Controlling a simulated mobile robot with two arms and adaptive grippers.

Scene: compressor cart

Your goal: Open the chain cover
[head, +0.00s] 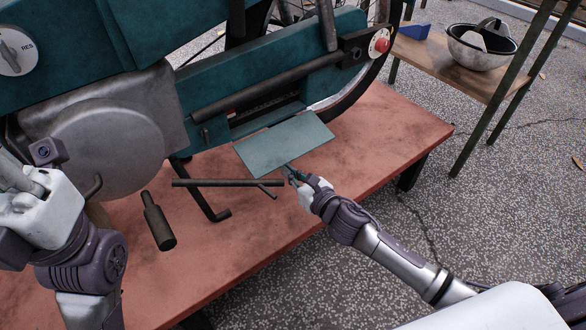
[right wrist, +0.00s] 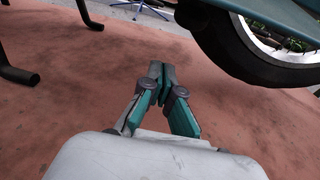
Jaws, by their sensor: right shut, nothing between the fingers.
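The chain cover (head: 284,143) is a flat teal panel low on the side of the teal machine. It stands out from the body, tilted outward and down, with a dark opening (head: 262,112) showing above and behind it. My right gripper (head: 289,170) is at the cover's lower edge; whether it touches cannot be told. In the right wrist view its fingers (right wrist: 162,72) are shut with nothing between them, and a teal panel edge (right wrist: 280,15) shows at the upper right. My left gripper (head: 40,200) is at the left edge by the grey round housing; its fingers are not clear.
The machine stands on a reddish table (head: 255,245). A dark cylindrical tool (head: 160,225) and a dark bar (head: 225,183) are in front of it. A dark wheel (right wrist: 235,50) is close to the right gripper.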

